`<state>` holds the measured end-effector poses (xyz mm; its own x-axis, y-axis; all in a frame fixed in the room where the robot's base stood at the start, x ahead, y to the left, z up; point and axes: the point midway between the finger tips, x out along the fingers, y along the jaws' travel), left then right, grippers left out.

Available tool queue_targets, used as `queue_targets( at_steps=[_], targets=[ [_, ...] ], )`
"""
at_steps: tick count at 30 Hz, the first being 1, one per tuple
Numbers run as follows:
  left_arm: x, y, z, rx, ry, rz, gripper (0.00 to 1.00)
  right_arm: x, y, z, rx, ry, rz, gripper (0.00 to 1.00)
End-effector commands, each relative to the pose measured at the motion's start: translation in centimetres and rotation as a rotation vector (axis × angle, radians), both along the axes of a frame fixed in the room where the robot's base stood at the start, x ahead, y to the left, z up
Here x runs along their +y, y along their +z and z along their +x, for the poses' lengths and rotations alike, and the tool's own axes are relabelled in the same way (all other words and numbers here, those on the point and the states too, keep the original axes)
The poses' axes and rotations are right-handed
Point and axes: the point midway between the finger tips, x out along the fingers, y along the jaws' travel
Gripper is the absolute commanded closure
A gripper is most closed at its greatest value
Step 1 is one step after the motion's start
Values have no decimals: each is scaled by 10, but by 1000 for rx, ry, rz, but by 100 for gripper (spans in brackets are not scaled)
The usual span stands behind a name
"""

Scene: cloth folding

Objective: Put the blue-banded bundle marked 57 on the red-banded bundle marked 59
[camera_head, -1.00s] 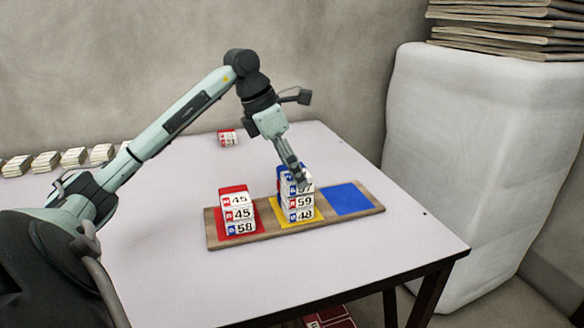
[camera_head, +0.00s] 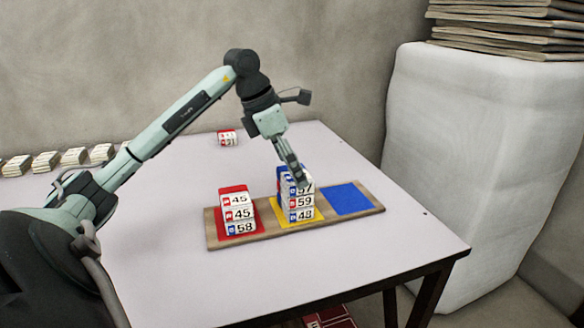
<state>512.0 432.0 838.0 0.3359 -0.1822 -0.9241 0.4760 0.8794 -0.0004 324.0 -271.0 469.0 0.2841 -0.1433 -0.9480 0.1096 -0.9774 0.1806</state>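The blue-banded bundle marked 57 (camera_head: 305,189) is at the top of the stack on the yellow square. It rests on the red-banded bundle marked 59 (camera_head: 303,202), which lies on a blue-banded bundle marked 48 (camera_head: 303,215). My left gripper (camera_head: 300,180) reaches down from above, with its fingers at the 57 bundle and partly covering it. Whether the fingers are closed on it cannot be seen. My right gripper is not in view.
A wooden board (camera_head: 265,234) carries red, yellow and blue squares. The blue square (camera_head: 351,198) is bare. Bundles marked 45, 45 and 58 (camera_head: 238,214) are stacked on the red square. Another bundle (camera_head: 227,138) lies at the table's back. The front of the table (camera_head: 330,265) is clear.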

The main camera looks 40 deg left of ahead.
Motion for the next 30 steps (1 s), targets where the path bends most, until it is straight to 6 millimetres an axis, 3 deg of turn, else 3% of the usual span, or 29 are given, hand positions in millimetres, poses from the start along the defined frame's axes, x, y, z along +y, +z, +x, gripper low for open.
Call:
queue_targets(
  at_steps=[2, 15, 21, 30],
  targets=[
    [3, 10, -2, -3, 2, 4, 3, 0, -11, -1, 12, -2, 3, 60],
    [19, 95, -33, -3, 2, 4, 3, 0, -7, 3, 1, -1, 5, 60],
    [22, 111, -39, -1, 1, 0, 3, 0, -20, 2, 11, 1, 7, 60],
    [22, 112, -40, 0, 0, 0, 3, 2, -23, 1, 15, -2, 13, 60]
  ],
)
